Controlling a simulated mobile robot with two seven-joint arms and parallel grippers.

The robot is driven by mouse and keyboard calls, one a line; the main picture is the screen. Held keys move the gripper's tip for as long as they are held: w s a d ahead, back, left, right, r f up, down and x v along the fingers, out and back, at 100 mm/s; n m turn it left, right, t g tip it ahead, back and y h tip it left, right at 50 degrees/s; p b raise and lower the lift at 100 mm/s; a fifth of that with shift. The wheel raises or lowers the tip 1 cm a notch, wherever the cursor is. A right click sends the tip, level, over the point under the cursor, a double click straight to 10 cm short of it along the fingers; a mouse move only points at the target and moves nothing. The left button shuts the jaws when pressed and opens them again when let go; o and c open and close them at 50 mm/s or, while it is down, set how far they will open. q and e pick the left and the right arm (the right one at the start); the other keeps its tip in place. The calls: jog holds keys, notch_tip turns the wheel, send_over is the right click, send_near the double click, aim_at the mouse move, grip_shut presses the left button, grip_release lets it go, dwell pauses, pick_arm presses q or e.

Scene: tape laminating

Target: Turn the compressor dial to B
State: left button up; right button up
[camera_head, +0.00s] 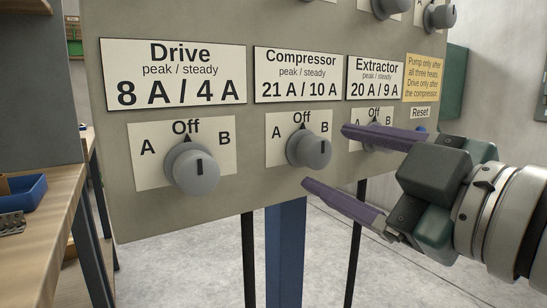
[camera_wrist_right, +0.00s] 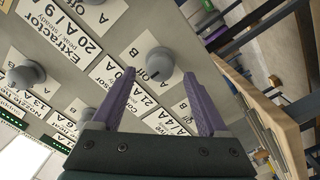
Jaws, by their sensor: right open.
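The compressor dial (camera_head: 306,150) is a grey round knob on the panel, under the "Compressor" label (camera_head: 298,75). Its black mark stands upright, toward Off, with A to the left and B to the right. My right gripper (camera_head: 326,157) is open, with its purple fingers reaching in from the right, one tip above and one below the dial's level. In the right wrist view the compressor dial (camera_wrist_right: 158,62) shows between the two open fingertips (camera_wrist_right: 158,74); I cannot tell whether they touch it. My left gripper is out of view.
The drive dial (camera_head: 190,170) is to the left, its mark also upright. The extractor dial (camera_head: 374,138) is partly hidden behind my upper finger. More dials (camera_head: 438,17) sit above. A wooden bench (camera_head: 45,215) with a blue bin (camera_head: 22,193) stands at the left.

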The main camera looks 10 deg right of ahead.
aim_at(311, 148)
jog(key=shift+x, duration=1.45)
grip_shut()
